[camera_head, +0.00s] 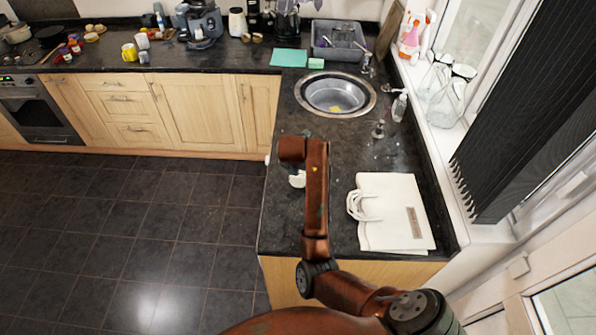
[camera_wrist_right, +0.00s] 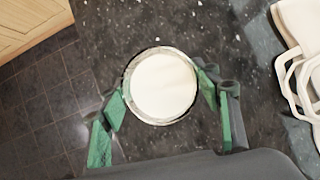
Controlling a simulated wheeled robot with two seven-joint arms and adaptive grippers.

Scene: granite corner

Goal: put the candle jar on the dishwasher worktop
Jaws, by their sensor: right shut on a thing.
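The candle jar (camera_wrist_right: 163,84) is seen from above in the right wrist view as a white disc with a pale rim. In the head view only a small white part of it (camera_head: 297,181) shows beside my right arm. My right gripper (camera_wrist_right: 161,92) has its green-padded fingers on either side of the jar, shut on it. In the head view that gripper is mostly hidden by my arm. The dark speckled worktop (camera_head: 286,222) lies below; I cannot tell whether the jar touches it. I cannot tell which stretch is the dishwasher worktop. My left gripper is not in view.
A white bag (camera_head: 392,222) lies right of my right arm. A round sink (camera_head: 336,94) is farther back, with a soap bottle (camera_head: 399,106) to its right. The back counter holds mugs (camera_head: 130,52), jars and appliances. The worktop's left edge drops to the tiled floor (camera_head: 140,225).

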